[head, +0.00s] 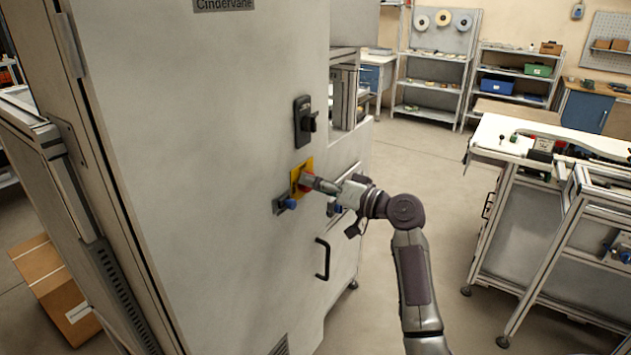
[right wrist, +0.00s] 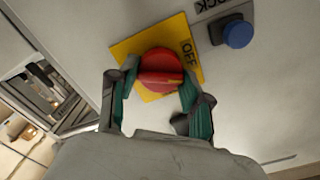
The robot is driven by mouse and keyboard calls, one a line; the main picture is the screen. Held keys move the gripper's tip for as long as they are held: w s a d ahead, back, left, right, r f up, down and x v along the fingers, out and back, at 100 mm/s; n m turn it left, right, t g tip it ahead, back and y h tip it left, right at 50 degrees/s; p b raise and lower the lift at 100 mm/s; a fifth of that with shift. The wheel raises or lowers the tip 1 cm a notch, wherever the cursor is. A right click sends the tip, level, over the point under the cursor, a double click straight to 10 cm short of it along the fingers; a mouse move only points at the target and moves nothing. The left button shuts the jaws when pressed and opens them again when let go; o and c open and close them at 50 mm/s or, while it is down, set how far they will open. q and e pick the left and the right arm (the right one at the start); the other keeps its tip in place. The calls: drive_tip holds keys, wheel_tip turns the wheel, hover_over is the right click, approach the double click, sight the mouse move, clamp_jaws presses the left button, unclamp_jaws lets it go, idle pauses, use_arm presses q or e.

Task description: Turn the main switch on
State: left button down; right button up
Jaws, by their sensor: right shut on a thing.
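The main switch is a red rotary knob (right wrist: 160,66) on a yellow plate (right wrist: 128,46) in the right wrist view. The word OFF is printed on the plate beside the knob. In the head view the yellow plate (head: 299,167) is on the front of the large grey cabinet (head: 225,110). My right gripper (right wrist: 158,82) is shut on the red knob, one finger on each side of it. In the head view my right gripper (head: 312,183) reaches the plate from the right and hides most of the knob. My left gripper is not in view.
A blue button (right wrist: 238,34) on a grey mount is close to the plate. A black handle (head: 304,121) is above the plate, and a black pull handle (head: 322,259) is below. A workbench (head: 500,200) stands to the right, with open floor between.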

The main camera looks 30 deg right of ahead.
drive_tip(key=shift+m+p, duration=3.45)
drive_tip(key=shift+m, duration=2.55)
drive_tip(key=shift+f, duration=0.1)
drive_tip(key=o, duration=1.2)
drive_tip(key=shift+c, duration=0.2)
drive_tip(key=shift+s+d, duration=0.1)
drive_tip(key=v, duration=1.1)
drive_tip(key=shift+s, duration=0.4)
